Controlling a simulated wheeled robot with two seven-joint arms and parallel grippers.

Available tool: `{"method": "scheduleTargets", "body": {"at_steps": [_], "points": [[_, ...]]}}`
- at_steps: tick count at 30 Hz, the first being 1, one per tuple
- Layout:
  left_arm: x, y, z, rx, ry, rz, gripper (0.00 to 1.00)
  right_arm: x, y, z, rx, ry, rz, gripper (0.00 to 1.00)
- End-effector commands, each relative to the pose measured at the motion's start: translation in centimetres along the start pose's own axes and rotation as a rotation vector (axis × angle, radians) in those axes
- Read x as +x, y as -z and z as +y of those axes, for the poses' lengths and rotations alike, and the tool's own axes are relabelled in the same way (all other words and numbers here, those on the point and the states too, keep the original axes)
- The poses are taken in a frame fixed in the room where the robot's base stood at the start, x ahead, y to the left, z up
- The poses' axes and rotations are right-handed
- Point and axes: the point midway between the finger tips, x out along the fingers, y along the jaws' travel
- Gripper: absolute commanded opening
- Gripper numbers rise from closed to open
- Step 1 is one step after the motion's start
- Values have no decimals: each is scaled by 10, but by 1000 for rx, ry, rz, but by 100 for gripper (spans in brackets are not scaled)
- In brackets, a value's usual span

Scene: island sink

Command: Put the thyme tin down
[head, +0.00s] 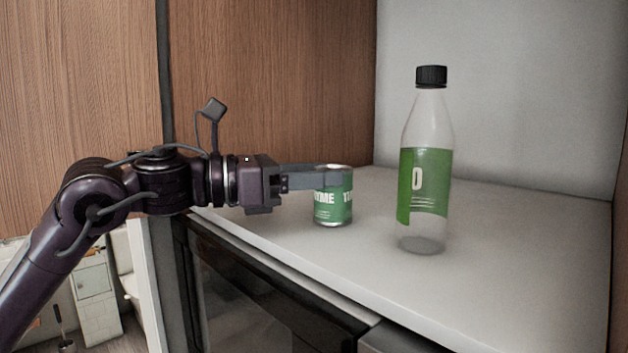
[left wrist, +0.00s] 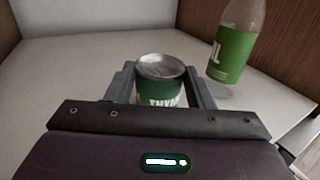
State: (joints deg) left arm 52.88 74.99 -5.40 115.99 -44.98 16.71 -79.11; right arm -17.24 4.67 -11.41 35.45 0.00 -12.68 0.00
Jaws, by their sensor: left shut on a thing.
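The thyme tin (head: 333,211) is a small green can with a silver lid and white lettering. It is upright, at or just above the white counter near its front edge; I cannot tell for sure whether its base touches. My left gripper (head: 325,178) reaches in from the left and is shut on the upper part of the tin. In the left wrist view the tin (left wrist: 160,78) sits between the two fingers (left wrist: 161,88), its lower part hidden by the gripper body. My right gripper is not in view.
A clear bottle (head: 425,175) with a black cap and green label stands on the counter (head: 520,240), right of the tin with a gap between. It also shows in the left wrist view (left wrist: 232,50). A wooden panel (head: 270,80) rises behind. The counter's right part is clear.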

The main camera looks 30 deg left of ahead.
Motion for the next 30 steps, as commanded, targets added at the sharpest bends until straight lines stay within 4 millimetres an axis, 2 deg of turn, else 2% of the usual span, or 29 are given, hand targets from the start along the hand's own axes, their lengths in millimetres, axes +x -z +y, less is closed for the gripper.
{"method": "scheduleTargets", "body": {"at_steps": [9, 10, 15, 26, 30], "points": [[0, 4, 0, 0, 0, -1, 24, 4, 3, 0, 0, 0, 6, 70], [0, 4, 0, 0, 0, 0, 49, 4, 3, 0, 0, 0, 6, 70], [0, 3, 0, 0, 0, 0, 70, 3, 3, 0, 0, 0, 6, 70], [0, -4, 0, 0, 0, -1, 70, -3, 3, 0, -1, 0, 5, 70], [-18, 6, 2, 2, -5, -1, 70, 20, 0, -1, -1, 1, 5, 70]]}}
